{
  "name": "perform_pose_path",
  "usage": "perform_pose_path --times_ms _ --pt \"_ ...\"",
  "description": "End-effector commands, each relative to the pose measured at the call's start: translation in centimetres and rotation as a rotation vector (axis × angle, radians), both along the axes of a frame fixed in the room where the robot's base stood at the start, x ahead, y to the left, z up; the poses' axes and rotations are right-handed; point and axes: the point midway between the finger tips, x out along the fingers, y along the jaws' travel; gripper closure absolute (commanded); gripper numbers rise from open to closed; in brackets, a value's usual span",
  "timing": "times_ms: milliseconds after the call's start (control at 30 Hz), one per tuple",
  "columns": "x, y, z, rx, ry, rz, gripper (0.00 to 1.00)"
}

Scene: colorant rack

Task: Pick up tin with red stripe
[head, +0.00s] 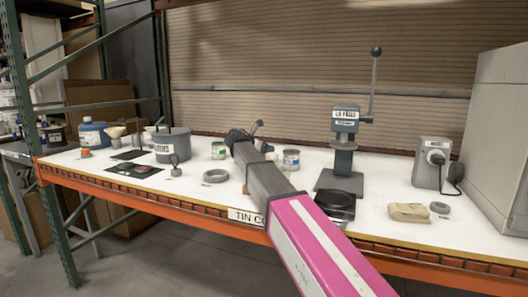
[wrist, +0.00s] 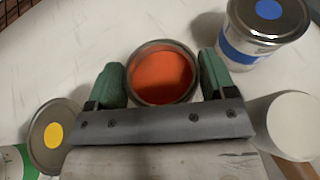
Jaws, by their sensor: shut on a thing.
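My gripper (wrist: 162,78) has its two green fingers on either side of a round tin (wrist: 160,72) and is shut on it. The tin's top shows orange-red inside a metal rim. Its side is hidden, so I cannot see a stripe. A tin with a blue stripe (wrist: 255,38) and a blue dot on its lid stands to the right in the wrist view; it also shows in the head view (head: 291,160). A tin with a yellow-dot lid (wrist: 47,137) is at the left. In the head view, my arm hides the held tin behind my gripper (head: 243,135).
A green-striped tin (head: 219,151), a grey ring (head: 216,176) and a grey pot (head: 172,145) are left of my arm. A lever press (head: 345,150) and a black dish (head: 336,205) are right. A white round thing (wrist: 295,125) is close to my gripper's right side.

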Motion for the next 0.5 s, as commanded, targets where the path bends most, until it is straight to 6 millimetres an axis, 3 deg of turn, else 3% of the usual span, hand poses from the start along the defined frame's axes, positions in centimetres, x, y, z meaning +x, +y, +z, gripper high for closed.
perform_pose_path --times_ms 500 --pt "0.1 0.0 3.6 0.000 -0.002 0.001 0.54"
